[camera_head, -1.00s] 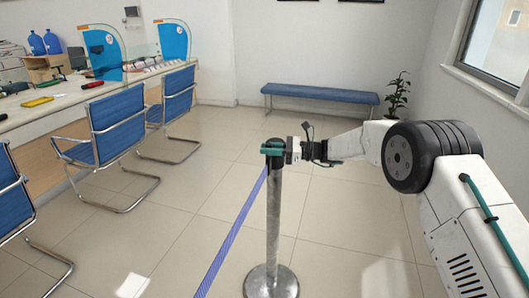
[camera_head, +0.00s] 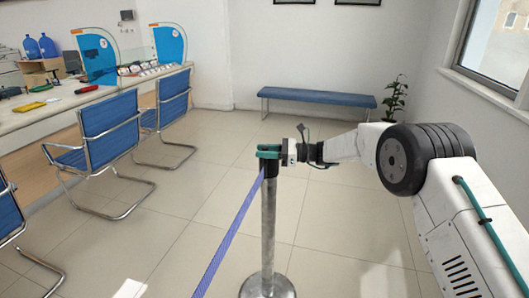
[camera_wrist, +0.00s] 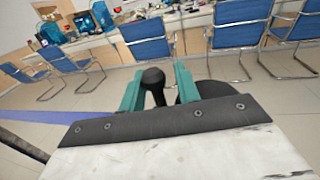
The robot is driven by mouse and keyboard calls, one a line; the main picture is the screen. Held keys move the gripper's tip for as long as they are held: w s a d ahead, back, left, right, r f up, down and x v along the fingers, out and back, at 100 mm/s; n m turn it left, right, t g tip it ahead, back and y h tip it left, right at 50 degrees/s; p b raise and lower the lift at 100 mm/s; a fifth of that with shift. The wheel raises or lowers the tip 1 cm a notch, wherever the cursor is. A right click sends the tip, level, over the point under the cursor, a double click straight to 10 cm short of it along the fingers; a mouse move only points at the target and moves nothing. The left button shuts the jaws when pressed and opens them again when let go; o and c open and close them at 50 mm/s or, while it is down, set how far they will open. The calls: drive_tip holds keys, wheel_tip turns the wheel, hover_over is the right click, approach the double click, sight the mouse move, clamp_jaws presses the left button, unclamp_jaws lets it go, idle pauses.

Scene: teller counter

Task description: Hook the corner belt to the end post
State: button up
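The silver post (camera_head: 268,225) stands upright at the middle of the head view, with a dark cap (camera_head: 265,167). The blue-purple belt (camera_head: 229,235) runs taut from beside the cap down to the lower left; it also shows at the left of the wrist view (camera_wrist: 28,84). Its end at the cap is too small to tell whether it is hooked. My gripper (camera_head: 268,151) is at the post's top, its teal fingers just above the cap. In the wrist view my gripper (camera_wrist: 158,88) has its fingers apart around a black knob (camera_wrist: 153,78), with gaps visible beside it.
Blue chairs (camera_head: 108,130) line the counter (camera_head: 40,118) at the left. A blue bench (camera_head: 318,96) and a plant (camera_head: 396,95) stand at the back. The tiled floor between the post and the bench is clear.

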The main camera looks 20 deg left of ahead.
drive_tip(key=shift+d, duration=0.15)
idle(0.4)
drive_tip(key=v, duration=0.7)
drive_tip(key=shift+d, duration=0.35)
drive_tip(key=shift+w, duration=0.15)
drive_tip(key=s+d+f+n+g+h, duration=0.1)
drive_tip(key=s+d+f+n+h, duration=0.25)
drive_tip(key=s+f, duration=0.25)
drive_tip(key=s+d+r+n+t+h, duration=0.2)
drive_tip(key=s+d+r, duration=0.4)
drive_tip(key=s+d, duration=0.7)
drive_tip(key=s+d+r+n+t+h, duration=0.3)
drive_tip(key=s+d+r+n+h, duration=0.2)
drive_tip(key=s+d, duration=0.9)
drive_tip(key=s+d+r+n+t+h, duration=0.2)
drive_tip(key=s+d+r+n+h, duration=0.2)
drive_tip(key=s+d, duration=1)
drive_tip(key=shift+s+d+r+h, duration=0.2)
drive_tip(key=shift+d+r+h, duration=1.15)
drive_tip(key=shift+r+h, duration=0.1)
